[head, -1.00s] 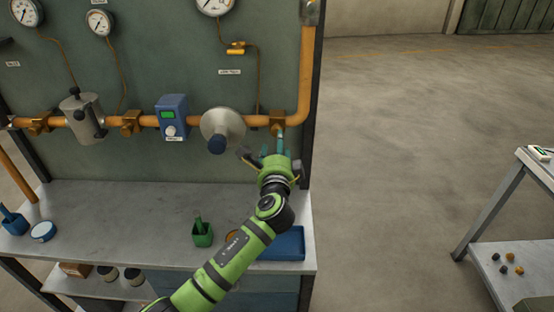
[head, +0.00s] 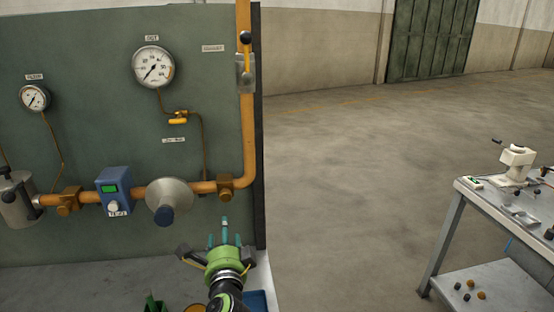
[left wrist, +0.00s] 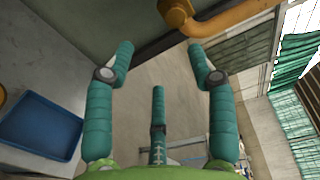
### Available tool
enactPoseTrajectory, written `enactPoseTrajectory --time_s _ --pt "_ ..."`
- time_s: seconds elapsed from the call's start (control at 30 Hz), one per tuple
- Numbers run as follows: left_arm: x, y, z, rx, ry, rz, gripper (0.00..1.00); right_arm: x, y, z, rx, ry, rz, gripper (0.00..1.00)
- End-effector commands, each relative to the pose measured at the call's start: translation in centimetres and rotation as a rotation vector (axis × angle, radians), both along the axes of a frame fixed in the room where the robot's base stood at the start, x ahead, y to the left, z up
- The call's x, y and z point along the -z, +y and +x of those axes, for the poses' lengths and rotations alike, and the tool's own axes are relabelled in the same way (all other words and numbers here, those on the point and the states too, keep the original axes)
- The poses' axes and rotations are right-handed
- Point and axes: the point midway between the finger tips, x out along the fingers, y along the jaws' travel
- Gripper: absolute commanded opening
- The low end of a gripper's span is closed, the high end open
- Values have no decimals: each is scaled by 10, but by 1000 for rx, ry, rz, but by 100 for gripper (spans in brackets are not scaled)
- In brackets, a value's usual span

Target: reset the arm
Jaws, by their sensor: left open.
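My left gripper (head: 224,240) has a green body and teal fingers. In the head view it is at the lower middle, in front of the panel's right edge and below the orange pipe (head: 247,100). In the left wrist view its fingers (left wrist: 158,70) are spread apart with nothing between them. Beyond them are the panel edge and bare floor. My right gripper is in neither view.
The panel carries gauges (head: 153,67), a blue box (head: 114,190) and a round grey disc with a dark knob (head: 170,200). A blue tray (left wrist: 40,125) lies on the bench beside the gripper. A second table (head: 500,205) stands at the right. Open floor lies between.

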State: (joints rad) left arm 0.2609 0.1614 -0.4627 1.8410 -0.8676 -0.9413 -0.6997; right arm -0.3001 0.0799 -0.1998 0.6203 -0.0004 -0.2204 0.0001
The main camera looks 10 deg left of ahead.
Motion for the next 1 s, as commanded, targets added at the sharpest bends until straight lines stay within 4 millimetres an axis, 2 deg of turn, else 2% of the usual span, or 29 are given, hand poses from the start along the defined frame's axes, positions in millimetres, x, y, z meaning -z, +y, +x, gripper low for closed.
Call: enactPoseTrajectory --time_s 0.13,0.2,0.3,0.4,0.6,0.9,0.93,1.0 --pt "70 19 -53 -89 157 -328 56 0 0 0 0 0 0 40" --pt "107 26 -91 -161 251 -523 56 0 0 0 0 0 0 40" --pt "146 30 -145 -273 370 -765 56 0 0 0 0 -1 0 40" --pt "170 30 -189 -369 459 -929 56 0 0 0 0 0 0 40" --pt "193 25 -257 -523 589 -1145 56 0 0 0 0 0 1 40" --pt "203 15 -339 -725 738 -1353 56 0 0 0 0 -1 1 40" --pt "203 13 -347 -744 754 -1370 56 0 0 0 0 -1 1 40" --pt "218 12 -343 -752 760 -1370 56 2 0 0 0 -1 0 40"
